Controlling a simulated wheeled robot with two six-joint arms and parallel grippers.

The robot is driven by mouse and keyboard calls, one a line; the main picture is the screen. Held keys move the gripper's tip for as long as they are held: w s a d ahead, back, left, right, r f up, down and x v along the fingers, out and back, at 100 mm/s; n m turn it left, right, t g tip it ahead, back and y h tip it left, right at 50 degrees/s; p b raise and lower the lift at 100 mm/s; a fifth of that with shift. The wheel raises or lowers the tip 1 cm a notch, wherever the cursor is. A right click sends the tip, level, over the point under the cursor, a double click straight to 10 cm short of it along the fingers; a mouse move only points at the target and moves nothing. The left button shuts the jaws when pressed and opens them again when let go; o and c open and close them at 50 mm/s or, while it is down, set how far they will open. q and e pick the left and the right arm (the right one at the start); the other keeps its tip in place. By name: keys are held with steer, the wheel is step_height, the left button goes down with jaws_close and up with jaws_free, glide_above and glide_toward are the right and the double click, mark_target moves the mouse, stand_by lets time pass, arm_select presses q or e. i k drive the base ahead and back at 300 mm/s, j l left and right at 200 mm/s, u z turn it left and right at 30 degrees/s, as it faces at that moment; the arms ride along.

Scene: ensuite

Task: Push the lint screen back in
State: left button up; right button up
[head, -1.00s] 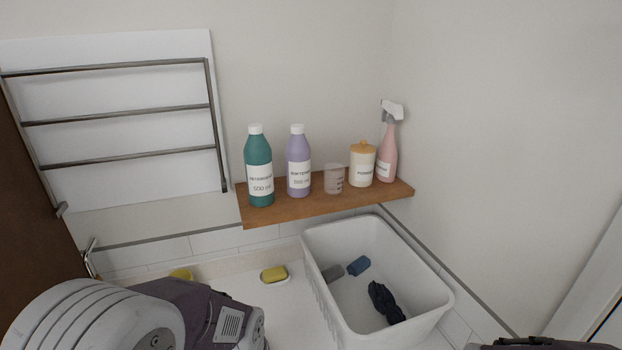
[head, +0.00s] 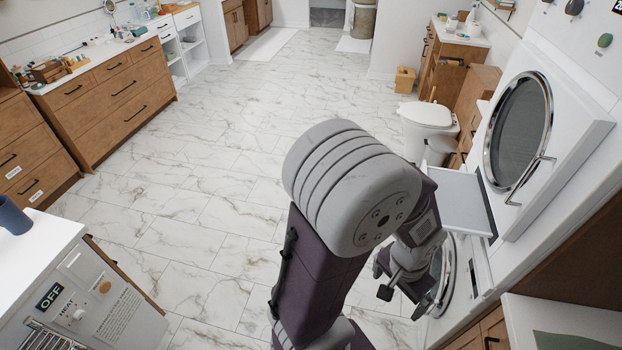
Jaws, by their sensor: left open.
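The lint screen appears to be the flat, pale grey panel with a darker edge (head: 462,197). It sticks out from the front of the white upper machine (head: 575,150), below its round glass door (head: 518,130). My left gripper (head: 402,303) is open and empty, below and to the left of the panel, in front of the lower machine's round door (head: 444,285). The gripper looks apart from the panel; my wrist overlaps the panel's left edge in the picture. How far the panel's inner end sits in its slot is hard to tell. My right gripper is not in view.
A chrome handle (head: 528,182) juts out beside the round glass door. A white unit with an OFF label (head: 100,295) stands at the lower left. A toilet (head: 426,120) and wooden cabinets (head: 110,90) stand farther off. The marble floor (head: 215,160) between is clear.

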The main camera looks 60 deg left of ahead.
mark_target(461, 209)
steer(key=j+u, duration=0.15)
steer(key=u, duration=0.8)
steer(key=i+j, duration=0.25)
steer(key=i, duration=0.25)
steer(key=i+j+z, duration=0.1)
steer(key=i+j, duration=0.2)
steer(key=i, duration=0.15)
